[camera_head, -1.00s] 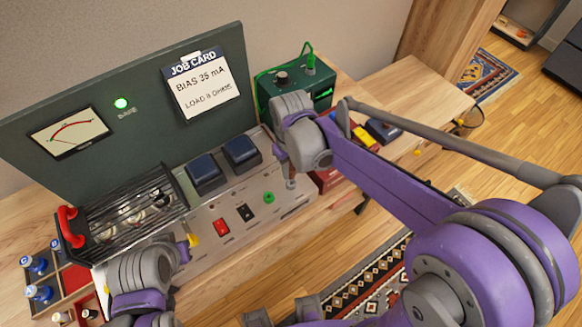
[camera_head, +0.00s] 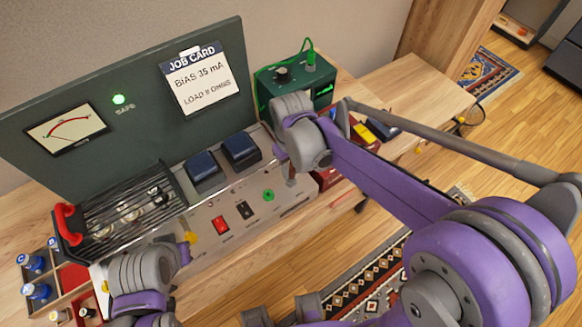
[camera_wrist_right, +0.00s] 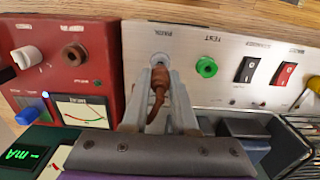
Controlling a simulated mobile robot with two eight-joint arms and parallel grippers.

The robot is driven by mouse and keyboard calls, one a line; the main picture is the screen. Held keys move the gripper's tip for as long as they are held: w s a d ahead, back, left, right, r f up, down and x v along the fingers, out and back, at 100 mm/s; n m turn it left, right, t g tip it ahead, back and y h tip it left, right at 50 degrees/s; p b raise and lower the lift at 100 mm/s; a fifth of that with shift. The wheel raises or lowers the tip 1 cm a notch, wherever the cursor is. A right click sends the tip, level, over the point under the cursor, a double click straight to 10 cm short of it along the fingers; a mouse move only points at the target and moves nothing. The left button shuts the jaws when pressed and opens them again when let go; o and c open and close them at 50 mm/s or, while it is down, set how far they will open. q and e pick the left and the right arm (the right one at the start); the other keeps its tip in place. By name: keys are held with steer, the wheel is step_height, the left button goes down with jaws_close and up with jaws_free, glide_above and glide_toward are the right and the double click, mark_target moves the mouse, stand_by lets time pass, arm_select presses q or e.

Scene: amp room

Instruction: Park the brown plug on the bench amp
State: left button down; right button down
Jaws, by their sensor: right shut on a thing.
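The bench amp's silver panel (camera_head: 205,250) runs along the bench front; its face also shows in the right wrist view (camera_wrist_right: 225,85). There, my right gripper (camera_wrist_right: 159,72) is shut on the brown plug (camera_wrist_right: 158,80), whose brown lead bends back between the fingers. The plug's front end points at the pale round park socket (camera_wrist_right: 160,58), under a label that seems to read PARK. Whether the tip is inside cannot be told. In the head view my right gripper (camera_head: 290,178) is at the panel's right end and the plug is hidden. My left arm's end shows lower left, fingers unclear.
A green jack (camera_wrist_right: 206,67) and black and red rocker switches (camera_wrist_right: 285,73) lie along the panel. Beside it is a red meter box (camera_wrist_right: 108,75) with a brown socket (camera_wrist_right: 73,54). Dark blue transformers (camera_head: 240,150) and a wire cage (camera_head: 125,210) stand on the amp. A green box (camera_head: 310,85) is behind.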

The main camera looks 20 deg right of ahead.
arm_select(q)
steer(key=shift+s+f+b, duration=0.15)
steer(key=shift+f+b, duration=0.4)
steer(key=shift+f, duration=0.15)
arm_select(e)
steer(key=shift+f, duration=0.85)
steer(key=c, duration=0.6)
jaws_free()
arm_select(q)
steer(key=shift+r+p, duration=0.45)
steer(key=shift+r, duration=0.15)
arm_select(e)
step_height(320, 180, up, 11)
steer(key=shift+f, duration=0.1)
